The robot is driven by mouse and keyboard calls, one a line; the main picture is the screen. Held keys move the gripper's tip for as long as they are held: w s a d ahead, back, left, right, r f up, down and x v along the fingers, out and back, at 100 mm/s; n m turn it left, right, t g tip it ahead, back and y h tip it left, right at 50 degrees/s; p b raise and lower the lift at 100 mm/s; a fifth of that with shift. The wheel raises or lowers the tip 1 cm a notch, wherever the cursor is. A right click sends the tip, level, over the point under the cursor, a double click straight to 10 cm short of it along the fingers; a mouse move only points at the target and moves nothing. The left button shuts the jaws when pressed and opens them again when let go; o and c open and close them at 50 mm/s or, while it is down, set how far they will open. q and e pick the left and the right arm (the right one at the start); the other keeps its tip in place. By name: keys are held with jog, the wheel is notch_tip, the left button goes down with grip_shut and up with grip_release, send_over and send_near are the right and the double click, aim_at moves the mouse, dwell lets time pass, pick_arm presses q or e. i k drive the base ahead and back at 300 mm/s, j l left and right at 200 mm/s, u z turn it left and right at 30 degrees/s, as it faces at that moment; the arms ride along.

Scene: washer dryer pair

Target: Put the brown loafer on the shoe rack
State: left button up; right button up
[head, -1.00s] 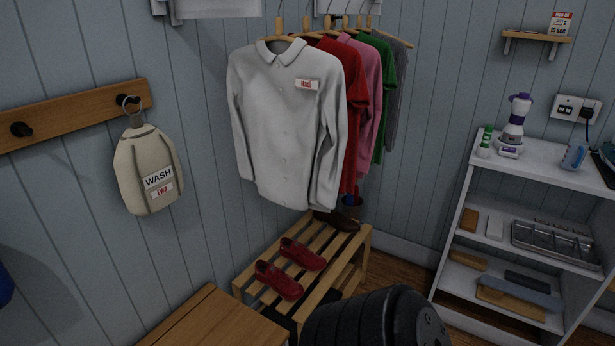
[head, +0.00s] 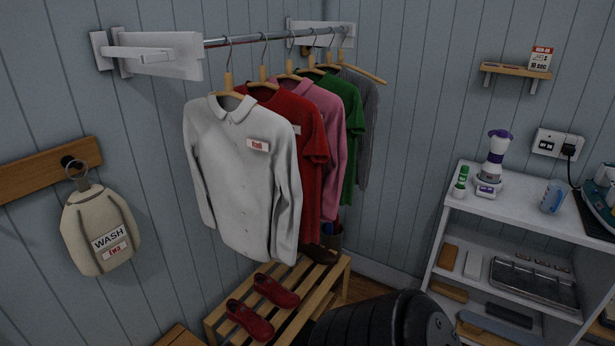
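The wooden slatted shoe rack (head: 337,285) stands against the wall below the hanging clothes. A pair of red shoes, one nearer (head: 249,320) and one farther (head: 276,291), sits on its top slats. A dark brown shoe (head: 320,254), which looks like a loafer, is at the far end of the rack top, partly hidden by the white shirt. I cannot tell whether it is a single shoe. Neither of my grippers is in the head view.
Shirts hang from a metal rail (head: 260,39) above the rack, the white shirt (head: 240,185) nearest. A white shelf unit (head: 505,208) is at the right. A wash bag (head: 98,228) hangs at the left.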

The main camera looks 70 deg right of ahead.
aim_at(299, 272)
jog(key=k+l, duration=0.15)
jog(key=l, duration=0.4)
jog(key=k+l+z, duration=0.15)
jog(key=l, duration=0.35)
jog(key=k+l, duration=0.15)
jog(key=l, duration=0.4)
jog(key=k+l+z, duration=0.15)
jog(key=l, duration=0.9)
jog(key=k+z, duration=0.05)
